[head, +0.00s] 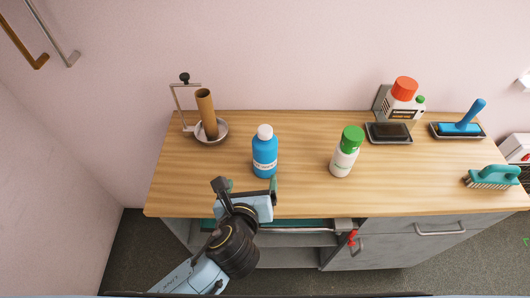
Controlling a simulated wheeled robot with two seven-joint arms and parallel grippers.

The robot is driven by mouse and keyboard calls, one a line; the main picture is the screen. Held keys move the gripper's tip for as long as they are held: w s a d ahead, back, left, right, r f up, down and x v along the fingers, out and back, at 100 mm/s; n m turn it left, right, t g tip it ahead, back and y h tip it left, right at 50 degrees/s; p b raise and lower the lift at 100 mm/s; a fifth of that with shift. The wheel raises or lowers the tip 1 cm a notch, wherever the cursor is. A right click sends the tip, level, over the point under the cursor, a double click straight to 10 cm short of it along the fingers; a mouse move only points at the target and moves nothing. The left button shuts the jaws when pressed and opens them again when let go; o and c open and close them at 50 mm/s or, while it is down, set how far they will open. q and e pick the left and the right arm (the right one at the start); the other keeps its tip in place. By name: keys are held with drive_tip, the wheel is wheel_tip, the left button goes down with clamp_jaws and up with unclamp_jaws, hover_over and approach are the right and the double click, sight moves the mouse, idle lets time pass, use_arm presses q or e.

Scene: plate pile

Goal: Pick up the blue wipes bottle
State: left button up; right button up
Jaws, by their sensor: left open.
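The blue wipes bottle (265,156) stands upright on the wooden counter, left of the middle in the head view. It has a white cap and a white label band. My left gripper (252,186) is just in front of the bottle, at the counter's front edge. Its jaws are open, one finger to the left of the bottle's base and one near its lower right. I cannot tell whether either finger touches the bottle. My right gripper is not in view.
A white bottle with a green cap (345,152) stands to the right. A brown tube in a metal holder (211,131) stands back left. A red-capped container (403,101), a blue-handled tool (468,118) and a teal brush (492,177) are at the right. Bare counter lies between the bottles.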

sight(265, 129)
use_arm(q)
drive_tip(key=w+d+m, duration=0.1)
drive_tip(key=w, duration=0.1)
drive_tip(key=w+d+f+m, duration=0.1)
drive_tip(key=w, duration=0.1)
drive_tip(key=w+d+m, duration=0.1)
drive_tip(key=w, duration=0.2)
drive_tip(key=shift+f+t+h+b, duration=0.15)
drive_tip(key=shift+t+h+b, duration=0.2)
drive_tip(key=shift+t+h, duration=0.05)
drive_tip(key=shift+a+b+x, duration=0.1)
drive_tip(key=shift+b+x, duration=0.1)
drive_tip(key=shift+x, duration=1.25)
drive_tip(key=shift+a+b+x, duration=0.15)
drive_tip(key=shift+x, duration=1.35)
drive_tip(key=shift+r, duration=0.2)
drive_tip(key=shift+w, duration=0.1)
drive_tip(key=c, duration=1.3)
wheel_tip(265, 129, up, 10)
drive_tip(key=shift+r+p, duration=0.1)
drive_tip(key=shift+p, duration=1.05)
